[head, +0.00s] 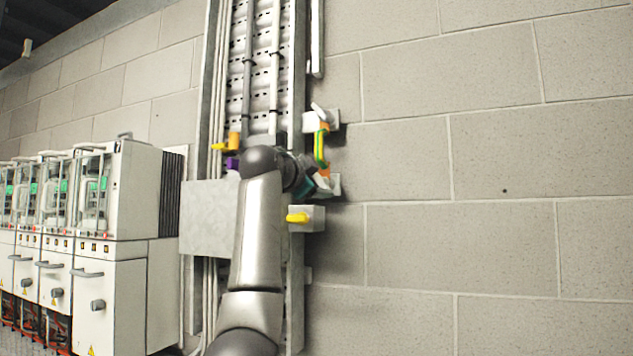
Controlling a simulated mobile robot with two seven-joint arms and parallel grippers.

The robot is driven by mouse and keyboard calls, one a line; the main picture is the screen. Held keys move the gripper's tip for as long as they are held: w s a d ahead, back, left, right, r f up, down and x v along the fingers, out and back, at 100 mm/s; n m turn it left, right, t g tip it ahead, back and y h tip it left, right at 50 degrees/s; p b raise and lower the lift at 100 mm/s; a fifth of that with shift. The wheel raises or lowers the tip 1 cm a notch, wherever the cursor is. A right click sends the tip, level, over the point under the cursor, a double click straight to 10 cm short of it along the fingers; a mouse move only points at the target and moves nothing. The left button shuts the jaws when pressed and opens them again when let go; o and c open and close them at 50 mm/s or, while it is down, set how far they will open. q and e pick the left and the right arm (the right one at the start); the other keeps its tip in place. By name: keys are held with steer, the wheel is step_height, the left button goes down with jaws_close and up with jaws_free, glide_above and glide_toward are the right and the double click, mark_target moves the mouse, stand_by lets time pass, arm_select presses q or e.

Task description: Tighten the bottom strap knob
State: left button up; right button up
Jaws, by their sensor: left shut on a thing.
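A green-and-yellow strap (320,149) hangs between two grey blocks on the wall, right of the vertical cable ladder. An orange piece at its upper end (324,127) sits by the upper block (311,122). The bottom strap knob (323,172), orange, shows at the strap's lower end. My left gripper (320,181) is at this lower end, shut on the bottom strap knob. The wrist and fingers hide much of the knob and the grip. My right gripper is not in view.
A yellow handle (297,218) sticks out from a grey box just below. Another yellow handle (219,147) is left of the ladder (262,60). A grey box (207,217) stands behind my arm. White cabinets (115,285) line the left. The block wall at right is bare.

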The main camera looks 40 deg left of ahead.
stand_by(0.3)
arm_select(q)
steer(key=o, duration=1.4)
steer(key=shift+s+d+b, duration=0.2)
steer(key=shift+s+b, duration=0.15)
steer(key=shift+s, duration=0.25)
steer(key=shift+b+v, duration=2)
steer(key=shift+v, duration=5.05)
